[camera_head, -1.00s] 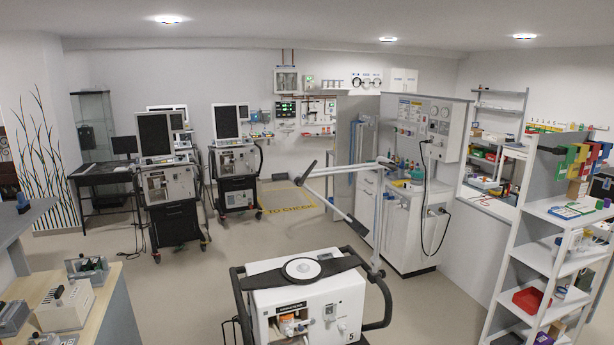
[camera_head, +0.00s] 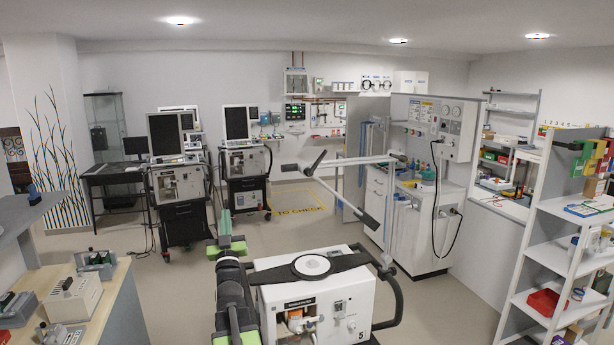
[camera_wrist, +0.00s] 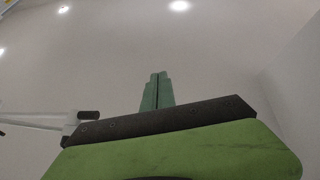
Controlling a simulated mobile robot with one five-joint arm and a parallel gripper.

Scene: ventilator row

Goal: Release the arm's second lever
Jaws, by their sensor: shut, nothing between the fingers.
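A jointed white support arm (camera_head: 360,161) rises from a post behind the white ventilator (camera_head: 310,306) and reaches left. A dark lever (camera_head: 317,163) sits at its left joint, beside a dark end piece (camera_head: 290,168). Another dark lever (camera_head: 399,157) is at the right joint. A lower bar (camera_head: 350,206) slopes down to a dark end. Which lever is second, and whether it is locked, I cannot tell. My gripper (camera_head: 225,213) is left of and below the arm, apart from it. In the wrist view its green fingers (camera_wrist: 158,76) are shut and empty; part of a white arm (camera_wrist: 45,119) with a dark tip shows left.
The ventilator's round white plate (camera_head: 311,265) is right of my arm. A wooden bench (camera_head: 110,300) with devices is at left. Ventilators on carts (camera_head: 178,190) stand behind. A white shelf (camera_head: 550,255) is at right. Open floor (camera_head: 455,310) lies between.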

